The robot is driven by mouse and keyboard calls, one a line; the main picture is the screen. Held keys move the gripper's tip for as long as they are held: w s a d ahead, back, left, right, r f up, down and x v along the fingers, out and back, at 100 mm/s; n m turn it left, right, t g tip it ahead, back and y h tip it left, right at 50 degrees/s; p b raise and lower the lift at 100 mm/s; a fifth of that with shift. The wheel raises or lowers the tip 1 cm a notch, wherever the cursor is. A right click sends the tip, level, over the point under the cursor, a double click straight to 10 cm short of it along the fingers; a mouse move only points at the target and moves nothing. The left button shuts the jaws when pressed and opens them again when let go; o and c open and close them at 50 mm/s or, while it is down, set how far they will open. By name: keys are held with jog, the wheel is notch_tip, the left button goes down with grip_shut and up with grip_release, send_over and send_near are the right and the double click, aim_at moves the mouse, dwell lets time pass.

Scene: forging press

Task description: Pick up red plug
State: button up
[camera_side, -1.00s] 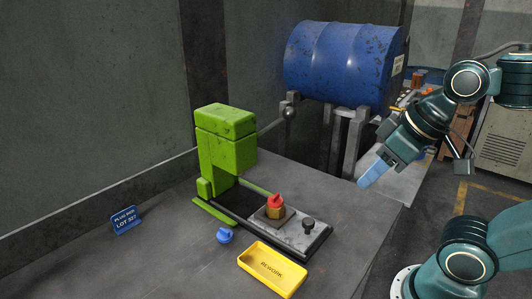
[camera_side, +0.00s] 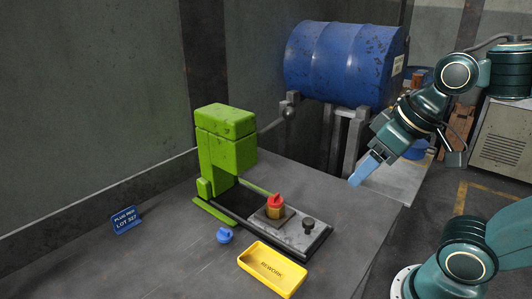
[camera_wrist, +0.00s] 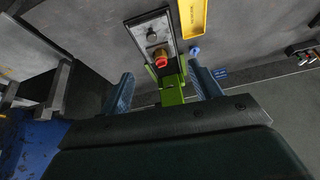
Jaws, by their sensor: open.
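The red plug (camera_side: 276,201) sits upright on a brass-coloured block on the grey sliding plate of the green press (camera_side: 226,135). It also shows in the wrist view (camera_wrist: 161,61), between and beyond my fingers. My gripper (camera_side: 361,175) is open and empty, in the air to the right of the plug and higher than it. In the wrist view my gripper's two blue fingers (camera_wrist: 163,88) stand wide apart. The plug and the fingers are apart.
A blue plug (camera_side: 225,236) lies left of the yellow REWORK tray (camera_side: 251,267). A black knob (camera_side: 308,223) stands on the plate near the red plug. A blue drum (camera_side: 345,62) rests on a stand behind. The table's front left is bare.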

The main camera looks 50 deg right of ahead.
jog(key=w+r+m+g, duration=0.1)
jog(key=w+m+g, duration=0.2)
jog(key=w+m, duration=0.65)
jog(key=m+g, duration=0.2)
jog(key=m, duration=0.4)
send_over(275, 196)
notch_tip(275, 196, down, 6)
jog(key=r, duration=0.1)
jog(key=shift+w+f, duration=0.1)
jog(key=shift+f, duration=0.15)
jog(key=shift+f, duration=4.35)
jog(key=shift+a+f, duration=0.1)
jog(key=shift+f, duration=2.5)
